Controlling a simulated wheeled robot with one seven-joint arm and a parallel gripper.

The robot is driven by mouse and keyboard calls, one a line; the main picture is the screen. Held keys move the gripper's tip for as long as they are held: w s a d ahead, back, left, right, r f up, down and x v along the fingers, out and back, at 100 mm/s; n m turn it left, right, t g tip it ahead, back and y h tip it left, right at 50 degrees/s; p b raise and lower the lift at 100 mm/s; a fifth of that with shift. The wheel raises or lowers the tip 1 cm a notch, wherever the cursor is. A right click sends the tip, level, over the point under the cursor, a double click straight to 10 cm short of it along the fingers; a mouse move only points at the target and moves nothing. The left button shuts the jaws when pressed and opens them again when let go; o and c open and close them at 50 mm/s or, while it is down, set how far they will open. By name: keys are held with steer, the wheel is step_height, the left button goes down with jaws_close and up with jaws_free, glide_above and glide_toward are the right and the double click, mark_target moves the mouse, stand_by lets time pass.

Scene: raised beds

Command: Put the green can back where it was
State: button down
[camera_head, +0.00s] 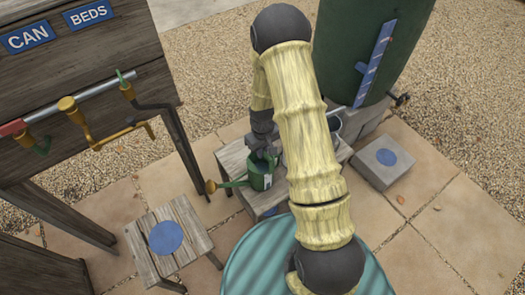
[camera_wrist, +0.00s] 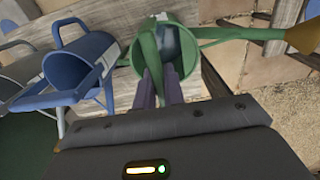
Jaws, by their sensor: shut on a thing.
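The green can (camera_head: 262,174) is a small watering can with a long spout and a brass-coloured rose pointing left in the head view. In the wrist view the green can (camera_wrist: 150,47) shows its open top, with the spout to the right. My gripper (camera_head: 263,152) is shut on its handle; the fingers (camera_wrist: 160,90) meet at the green handle in the wrist view. The can is over the low wooden bench (camera_head: 232,158). I cannot tell whether its bottom touches the bench. My arm hides much of the bench.
A blue can (camera_wrist: 88,62) is close beside the green can, with a grey can (camera_wrist: 22,72) beyond it. A wooden stool (camera_head: 190,222) and a grey block (camera_head: 377,173) each bear a blue disc. A dark green barrel (camera_head: 345,55) stands behind; pipe taps (camera_head: 72,108) project at left.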

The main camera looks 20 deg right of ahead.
steer(key=shift+f, duration=0.3)
steer(key=c, duration=1.5)
jaws_free()
steer(key=shift+r, duration=0.1)
step_height(320, 180, up, 12)
steer(key=p, duration=0.1)
